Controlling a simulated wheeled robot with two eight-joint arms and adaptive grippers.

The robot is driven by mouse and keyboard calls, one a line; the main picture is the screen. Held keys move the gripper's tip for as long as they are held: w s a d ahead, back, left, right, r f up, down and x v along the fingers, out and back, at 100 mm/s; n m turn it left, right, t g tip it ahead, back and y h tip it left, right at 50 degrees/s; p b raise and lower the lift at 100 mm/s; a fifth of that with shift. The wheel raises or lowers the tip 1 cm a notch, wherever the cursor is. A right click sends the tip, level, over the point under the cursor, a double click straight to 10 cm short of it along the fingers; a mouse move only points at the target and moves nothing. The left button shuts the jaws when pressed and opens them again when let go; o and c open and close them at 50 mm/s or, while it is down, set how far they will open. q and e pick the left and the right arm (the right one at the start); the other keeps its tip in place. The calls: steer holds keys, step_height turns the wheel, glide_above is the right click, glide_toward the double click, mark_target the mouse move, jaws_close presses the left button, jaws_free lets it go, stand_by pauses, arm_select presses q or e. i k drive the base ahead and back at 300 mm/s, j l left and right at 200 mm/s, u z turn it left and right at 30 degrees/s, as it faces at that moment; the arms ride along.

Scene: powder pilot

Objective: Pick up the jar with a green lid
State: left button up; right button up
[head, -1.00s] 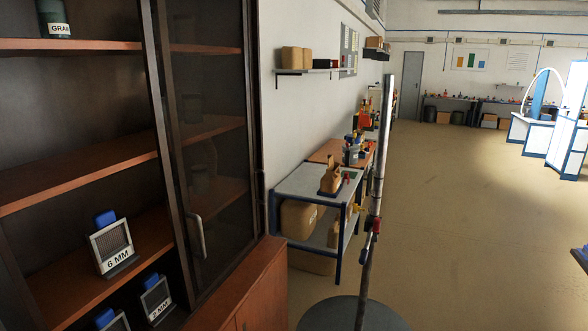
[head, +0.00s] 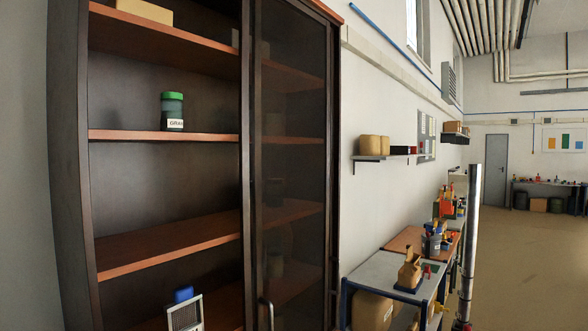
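A jar with a green lid (head: 172,111) stands upright on a middle shelf of the dark wooden cabinet (head: 70,170). Its body is dark and it has a white label that reads "GRA", with the rest hard to read. It stands near the shelf's front edge, with free room on both sides. Neither of my grippers is in view.
The cabinet's left section is open, and a dark glass door (head: 290,150) covers its right section. A blue-topped framed item (head: 185,311) stands on a lower shelf. A grey bench (head: 385,275) with containers is at the right, beside a metal pole (head: 470,240).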

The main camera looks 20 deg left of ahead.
mark_target(171, 104)
steer(key=i+j+u, duration=0.15)
steer(key=u, duration=1.1)
